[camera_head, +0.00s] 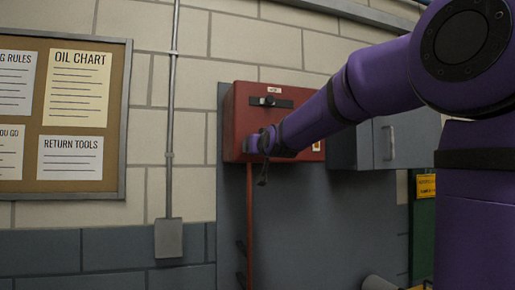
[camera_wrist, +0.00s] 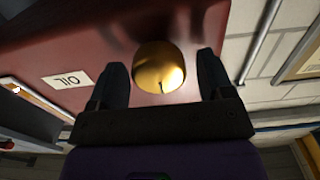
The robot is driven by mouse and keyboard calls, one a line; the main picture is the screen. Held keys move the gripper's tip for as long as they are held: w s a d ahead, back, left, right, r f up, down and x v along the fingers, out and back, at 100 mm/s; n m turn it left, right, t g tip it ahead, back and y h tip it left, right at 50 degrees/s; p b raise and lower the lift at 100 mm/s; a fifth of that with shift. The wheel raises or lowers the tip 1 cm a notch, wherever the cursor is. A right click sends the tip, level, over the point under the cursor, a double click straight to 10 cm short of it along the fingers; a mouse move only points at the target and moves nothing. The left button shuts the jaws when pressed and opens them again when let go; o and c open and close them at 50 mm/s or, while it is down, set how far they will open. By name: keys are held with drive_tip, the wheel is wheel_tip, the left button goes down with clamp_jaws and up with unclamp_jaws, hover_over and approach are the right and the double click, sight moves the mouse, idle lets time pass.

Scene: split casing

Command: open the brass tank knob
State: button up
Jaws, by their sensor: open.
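The brass knob (camera_wrist: 160,68) is a round, shiny gold cap on the red tank face (camera_wrist: 120,30) in the wrist view. A small dark notch or mark shows near its lower rim. My gripper (camera_wrist: 163,64) is open, with one dark finger on each side of the knob in the picture and a visible gap on both sides. I cannot tell how far the fingertips reach along its depth. In the head view, my gripper (camera_head: 262,147) is at the lower front of the red tank (camera_head: 247,118) and hides the knob.
A white OIL label (camera_wrist: 67,80) is beside the knob. A black control on a dark strip (camera_head: 270,101) is higher on the tank. A grey cabinet (camera_head: 408,138) hangs to the right, and a red pipe (camera_head: 250,210) runs down below. A notice board (camera_head: 120,110) is left.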

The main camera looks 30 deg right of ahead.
drive_tip(key=shift+w+d, duration=0.15)
drive_tip(key=shift+w, duration=0.25)
drive_tip(key=c, duration=0.9)
